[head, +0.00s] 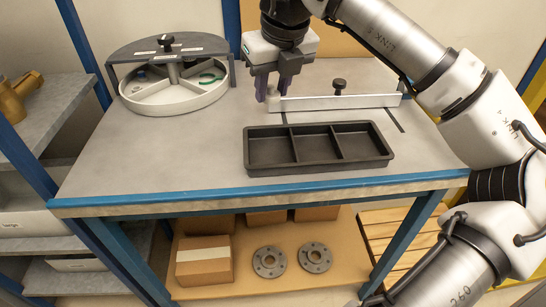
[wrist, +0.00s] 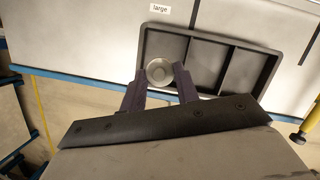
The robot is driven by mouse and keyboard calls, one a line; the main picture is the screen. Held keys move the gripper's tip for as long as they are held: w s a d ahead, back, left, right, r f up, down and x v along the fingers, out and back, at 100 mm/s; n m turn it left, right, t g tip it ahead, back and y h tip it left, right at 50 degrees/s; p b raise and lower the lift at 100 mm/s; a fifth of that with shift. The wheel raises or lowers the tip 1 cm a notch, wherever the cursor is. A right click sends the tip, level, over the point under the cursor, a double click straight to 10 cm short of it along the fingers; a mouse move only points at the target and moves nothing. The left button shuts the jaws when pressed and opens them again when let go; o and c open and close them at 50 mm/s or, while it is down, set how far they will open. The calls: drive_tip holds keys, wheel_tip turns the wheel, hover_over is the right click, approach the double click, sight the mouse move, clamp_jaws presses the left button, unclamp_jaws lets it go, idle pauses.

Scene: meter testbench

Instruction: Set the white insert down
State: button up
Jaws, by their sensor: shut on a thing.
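My gripper (head: 272,92) is shut on a small pale round piece, the white insert (head: 272,101). It is above the grey bench, at the left end of a light bar. In the wrist view the insert (wrist: 159,72) shows as a round, silvery-white face between the fingertips (wrist: 159,84). The fingers cover its sides, and I cannot tell whether its underside touches the bench. A black tray (head: 318,170) with three compartments lies in front of the gripper; its compartments look empty.
The light bar (head: 340,102) with a black knob (head: 339,85) runs rightward from the gripper. A round divided white tray (head: 175,107) under a grey half-cover stands at the back left, holding a green piece (head: 211,80). The bench's front left is clear.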

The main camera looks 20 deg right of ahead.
sight(270, 154)
wheel_tip(270, 154, down, 13)
drive_tip(key=b, duration=0.7)
drive_tip(key=shift+f+b, duration=0.2)
drive_tip(key=shift+b, duration=0.15)
drive_tip(key=shift+f, duration=0.25)
drive_tip(key=o, duration=1)
drive_tip(key=shift+r, duration=0.1)
drive_tip(key=shift+c, duration=0.2)
drive_tip(key=shift+r, duration=0.1)
drive_tip(key=shift+r, duration=0.25)
drive_tip(key=p+v, duration=0.1)
drive_tip(key=v, duration=1)
drive_tip(key=shift+s+r, duration=0.2)
drive_tip(key=shift+r, duration=0.1)
